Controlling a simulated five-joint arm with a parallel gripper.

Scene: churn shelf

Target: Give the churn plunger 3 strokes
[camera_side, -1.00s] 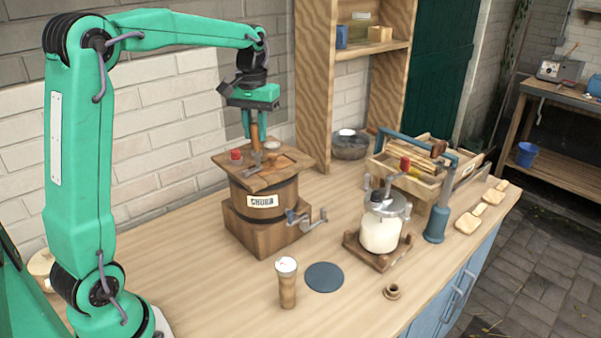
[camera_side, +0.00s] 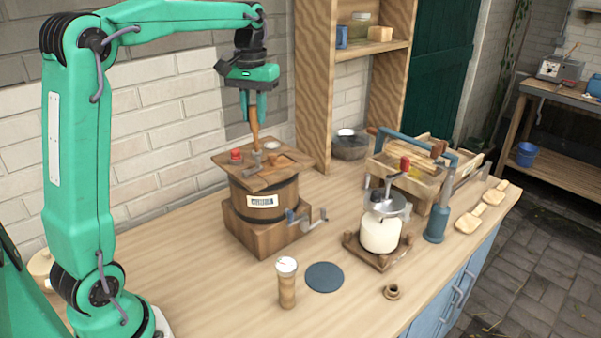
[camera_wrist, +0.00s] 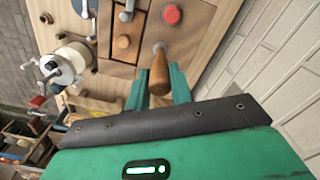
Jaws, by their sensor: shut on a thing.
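The wooden churn (camera_side: 265,200) stands on its square wooden base on the bench, with a label on its front. The plunger (camera_side: 254,124) rises upright from its lid (camera_side: 255,172); only its wooden handle and a short metal collar show. My gripper (camera_side: 254,108) is above the lid, its fingers shut on the plunger's handle. In the wrist view the handle (camera_wrist: 159,76) sits between the two green fingers and points at the lid. The lid also carries a red knob (camera_side: 236,156) and a wooden block (camera_side: 279,160).
A crank (camera_side: 308,218) sticks out at the churn's right. A glass jar churn (camera_side: 380,232), a blue lever press (camera_side: 436,222), a wooden cylinder (camera_side: 287,285) and a dark round mat (camera_side: 324,277) stand to the right. A tall shelf (camera_side: 314,90) rises behind.

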